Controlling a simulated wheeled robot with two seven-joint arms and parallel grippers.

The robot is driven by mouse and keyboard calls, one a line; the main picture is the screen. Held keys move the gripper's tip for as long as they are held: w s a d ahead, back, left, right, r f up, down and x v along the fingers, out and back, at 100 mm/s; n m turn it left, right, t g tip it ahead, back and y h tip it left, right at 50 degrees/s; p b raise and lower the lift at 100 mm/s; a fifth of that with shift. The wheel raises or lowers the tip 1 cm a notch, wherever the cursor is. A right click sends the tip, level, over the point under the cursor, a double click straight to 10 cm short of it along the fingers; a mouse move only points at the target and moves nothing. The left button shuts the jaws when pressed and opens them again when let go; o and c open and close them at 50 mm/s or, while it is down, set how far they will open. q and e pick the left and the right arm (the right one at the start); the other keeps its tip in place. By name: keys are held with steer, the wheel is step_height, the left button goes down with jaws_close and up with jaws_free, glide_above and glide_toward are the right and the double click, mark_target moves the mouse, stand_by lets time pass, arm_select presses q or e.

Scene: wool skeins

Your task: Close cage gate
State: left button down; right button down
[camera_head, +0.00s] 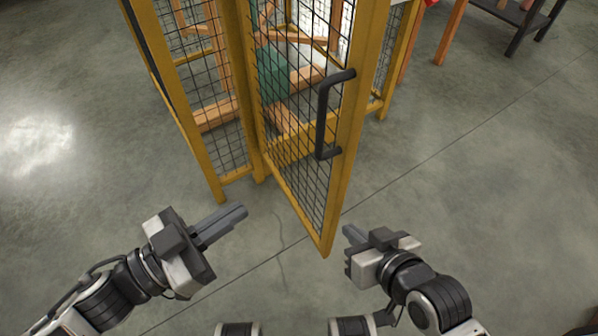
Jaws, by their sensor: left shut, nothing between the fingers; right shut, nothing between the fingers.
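The cage gate (355,130) is a yellow frame with black wire mesh and stands open, swung out toward me from the yellow cage (208,165). A black handle (322,115) is fixed to its outer upright. My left gripper (243,211) is shut and empty, left of the gate's lower corner and apart from it. My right gripper (349,236) is shut and empty, just right of the gate's lower corner in the picture. I cannot tell whether it touches the gate. Neither gripper is on the handle.
Inside the cage, a green thing (271,72) and wooden pieces show through the mesh. A table with orange and dark legs (452,32) stands at the top right. The grey concrete floor (480,160) is clear on both sides.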

arm_select(q)
steer(key=f+x, duration=0.1)
steer(key=x, duration=1.2)
steer(key=shift+r, duration=0.45)
steer(key=shift+w, duration=0.1)
